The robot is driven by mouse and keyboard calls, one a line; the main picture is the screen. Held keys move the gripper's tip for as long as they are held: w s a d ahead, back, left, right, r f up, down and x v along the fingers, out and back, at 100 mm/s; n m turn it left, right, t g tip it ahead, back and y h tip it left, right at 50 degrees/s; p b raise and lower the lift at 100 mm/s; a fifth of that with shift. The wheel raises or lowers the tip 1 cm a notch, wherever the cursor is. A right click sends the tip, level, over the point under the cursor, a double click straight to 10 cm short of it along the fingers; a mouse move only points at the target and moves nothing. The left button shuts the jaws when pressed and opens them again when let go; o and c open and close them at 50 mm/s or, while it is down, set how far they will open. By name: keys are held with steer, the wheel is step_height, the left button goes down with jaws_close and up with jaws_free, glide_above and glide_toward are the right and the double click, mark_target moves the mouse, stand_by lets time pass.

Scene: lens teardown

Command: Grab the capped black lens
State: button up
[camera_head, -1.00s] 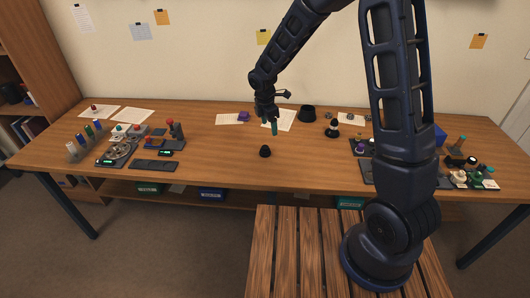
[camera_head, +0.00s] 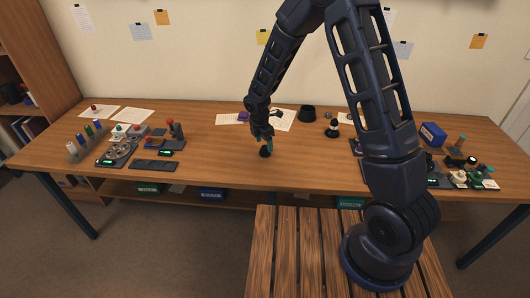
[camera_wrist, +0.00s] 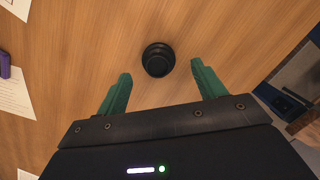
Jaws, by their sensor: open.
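A small black lens (camera_head: 265,153) stands on the middle of the wooden table in the head view. In the wrist view the black lens (camera_wrist: 158,60) shows from above as a round dark shape, just beyond the fingertips and between their lines. My gripper (camera_head: 268,143) is right over it in the head view. In the wrist view my gripper (camera_wrist: 160,75) has its two green fingers spread wide with nothing between them. Whether the fingertips are level with the lens or above it, I cannot tell.
Around the lens the wooden table (camera_head: 225,165) is bare. Behind stand a larger black cylinder (camera_head: 307,112) and papers (camera_head: 230,119). A dark flat pad (camera_head: 154,165) lies to the left. A blue box (camera_head: 433,134) and small parts are at the right.

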mark_target(265, 147)
steer(key=f, duration=0.4)
steer(key=shift+w+d, duration=0.2)
steer(key=shift+w, duration=0.15)
steer(key=c, duration=1.1)
steer(key=shift+c, duration=0.2)
